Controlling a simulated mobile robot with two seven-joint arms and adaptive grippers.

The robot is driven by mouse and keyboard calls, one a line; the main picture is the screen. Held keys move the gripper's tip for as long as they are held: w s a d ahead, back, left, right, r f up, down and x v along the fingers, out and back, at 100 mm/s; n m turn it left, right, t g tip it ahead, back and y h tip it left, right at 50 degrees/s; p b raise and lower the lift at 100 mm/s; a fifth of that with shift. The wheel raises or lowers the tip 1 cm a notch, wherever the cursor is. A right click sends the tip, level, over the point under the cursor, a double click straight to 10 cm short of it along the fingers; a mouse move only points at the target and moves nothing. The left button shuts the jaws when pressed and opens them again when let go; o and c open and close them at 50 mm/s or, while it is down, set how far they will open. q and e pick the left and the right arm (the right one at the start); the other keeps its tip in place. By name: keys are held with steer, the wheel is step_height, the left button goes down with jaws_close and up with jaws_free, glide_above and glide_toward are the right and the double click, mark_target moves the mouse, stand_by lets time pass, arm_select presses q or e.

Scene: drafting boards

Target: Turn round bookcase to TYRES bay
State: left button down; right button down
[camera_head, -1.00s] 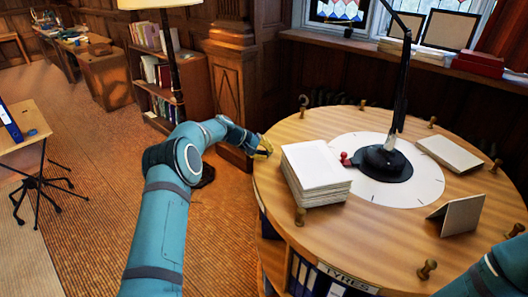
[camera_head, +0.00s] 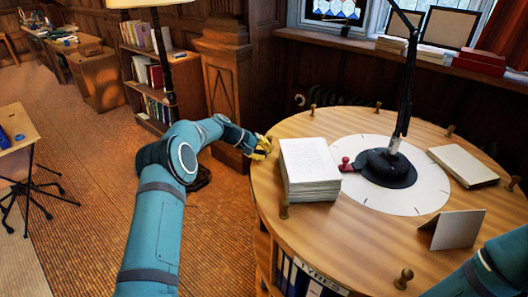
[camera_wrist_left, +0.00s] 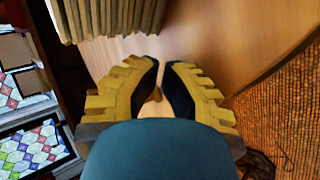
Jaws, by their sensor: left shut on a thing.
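The round bookcase (camera_head: 350,235) has a wooden top with brass pegs (camera_head: 404,278) around its rim. Its TYRES label (camera_head: 320,275) shows at the front, lower middle of the head view, above a bay of dark binders (camera_head: 296,278). My left gripper (camera_head: 262,148) is at the left edge of the top. In the left wrist view its yellow fingers (camera_wrist_left: 163,80) with dark pads are closed together at the wooden top; what they grip is mostly hidden, apparently a rim peg. Part of my right arm shows at lower right; its gripper is out of view.
On the top are a paper stack (camera_head: 309,168), a black lamp (camera_head: 388,167) on a white dial (camera_head: 425,195), a red-handled stamp (camera_head: 346,164), a book (camera_head: 463,166) and a folded card (camera_head: 458,229). A floor lamp (camera_head: 165,60) and bookshelf (camera_head: 140,70) stand behind left.

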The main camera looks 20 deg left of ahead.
arm_select(q)
steer(key=shift+s+d+r, duration=0.2)
steer(key=shift+s+r, duration=0.1)
steer(key=shift+r, duration=0.05)
steer(key=shift+s+r, duration=0.45)
steer(key=shift+s, duration=0.1)
step_height(320, 180, up, 8)
steer(key=p, duration=0.4)
